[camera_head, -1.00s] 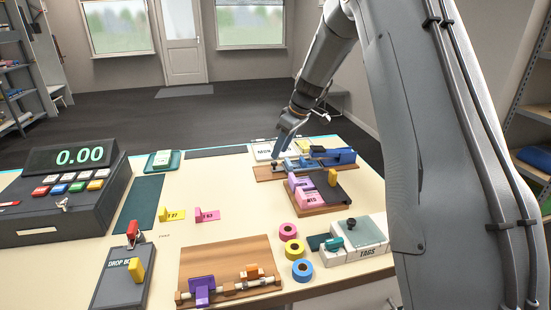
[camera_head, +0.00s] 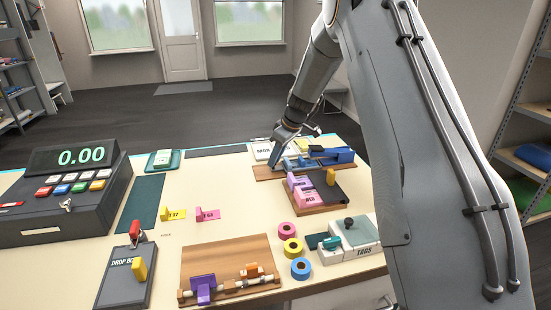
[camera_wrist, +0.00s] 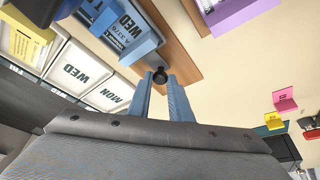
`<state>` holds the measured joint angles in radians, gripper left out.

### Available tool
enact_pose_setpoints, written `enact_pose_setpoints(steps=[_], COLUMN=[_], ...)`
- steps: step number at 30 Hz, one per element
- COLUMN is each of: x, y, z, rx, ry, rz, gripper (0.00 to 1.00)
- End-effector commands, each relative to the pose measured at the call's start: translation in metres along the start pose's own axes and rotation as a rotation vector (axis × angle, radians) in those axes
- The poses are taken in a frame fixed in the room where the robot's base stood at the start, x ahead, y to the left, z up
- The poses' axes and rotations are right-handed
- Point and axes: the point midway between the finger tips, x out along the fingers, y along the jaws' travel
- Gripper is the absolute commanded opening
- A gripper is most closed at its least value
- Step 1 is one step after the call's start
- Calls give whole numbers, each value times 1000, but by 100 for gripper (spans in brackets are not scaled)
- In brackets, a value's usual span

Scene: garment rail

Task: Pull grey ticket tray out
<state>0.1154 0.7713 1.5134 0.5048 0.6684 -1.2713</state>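A blue-grey ticket tray (camera_wrist: 146,48) with tickets marked WED shows in the wrist view, beside a wooden board. A small black knob (camera_wrist: 160,75) stands at its near end. My gripper (camera_wrist: 160,82) has its two blue fingers apart, with the knob between or just beyond the tips. I cannot tell if either finger touches it. In the head view my gripper (camera_head: 279,158) is low at the left end of the blue ticket holder (camera_head: 334,155); it partly hides the tray there.
White boxes marked WED and MON (camera_wrist: 108,95) stand close beside my gripper. A lilac and pink ticket holder (camera_head: 305,190) stands nearer on its own board. Tape rolls (camera_head: 291,248) and a tag box (camera_head: 356,240) lie in front. Counter left of my gripper is fairly clear.

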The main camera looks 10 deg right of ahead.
Motion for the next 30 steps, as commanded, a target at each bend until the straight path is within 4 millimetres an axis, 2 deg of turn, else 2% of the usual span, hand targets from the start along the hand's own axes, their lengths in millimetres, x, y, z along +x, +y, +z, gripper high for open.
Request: enact_pose_setpoints(steps=[5, 16, 26, 27, 30], x=[1, 20, 21, 21, 21], y=[-2, -49, -55, -55, -55], z=[-2, -45, -51, -51, -51], rx=[-1, -3, -2, -2, -3], ry=[0, 0, 1, 1, 1], rz=[-1, -1, -3, -3, -3], gripper=[0, 0, 0, 20, 36])
